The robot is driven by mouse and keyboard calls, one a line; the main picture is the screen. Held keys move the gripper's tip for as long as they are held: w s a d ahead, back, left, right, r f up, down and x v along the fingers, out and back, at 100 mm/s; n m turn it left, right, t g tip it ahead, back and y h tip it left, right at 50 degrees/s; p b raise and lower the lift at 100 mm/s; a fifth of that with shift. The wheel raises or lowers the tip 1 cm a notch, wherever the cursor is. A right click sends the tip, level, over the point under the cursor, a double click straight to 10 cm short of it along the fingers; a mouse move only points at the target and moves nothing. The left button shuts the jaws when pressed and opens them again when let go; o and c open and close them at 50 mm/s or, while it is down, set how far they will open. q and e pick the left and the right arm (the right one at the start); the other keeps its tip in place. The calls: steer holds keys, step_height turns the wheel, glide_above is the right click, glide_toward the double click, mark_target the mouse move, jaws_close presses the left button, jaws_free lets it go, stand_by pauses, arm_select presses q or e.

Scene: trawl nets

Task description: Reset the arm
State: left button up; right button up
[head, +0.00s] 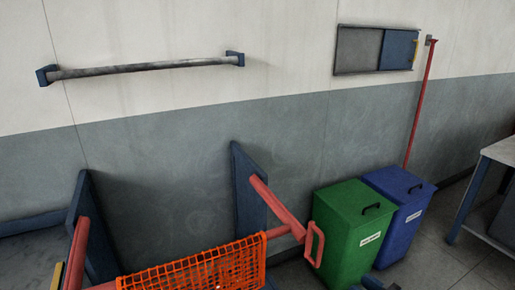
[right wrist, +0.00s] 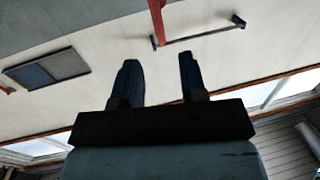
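The task names no object. My right gripper (right wrist: 157,80) shows in the right wrist view with its two dark fingers apart and nothing between them. Only the pale wall lies behind the gap. A small dark shape at the bottom edge of the head view, in front of the green bin, may be part of my right gripper, but I cannot tell. My left gripper is not in view.
An orange net (head: 200,270) hangs on a red frame with a red handle (head: 314,244), close in front. Blue uprights (head: 247,190) stand behind it. A green bin (head: 352,220) and a blue bin (head: 402,205) stand right. A wall bar (head: 145,69) is above.

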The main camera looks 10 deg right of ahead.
steer(key=s+a+f+m+g+h+p, duration=0.1)
steer(key=s+a+f+g+h+p, duration=0.1)
steer(key=s+f, duration=0.4)
steer(key=s+a+f+m+g+h+p, duration=0.2)
steer(key=s+a+f+p, duration=0.3)
steer(key=s, duration=0.4)
steer(key=shift+s+a+f+h, duration=0.35)
steer(key=shift+a+f+h, duration=0.35)
steer(key=shift+a+h, duration=0.15)
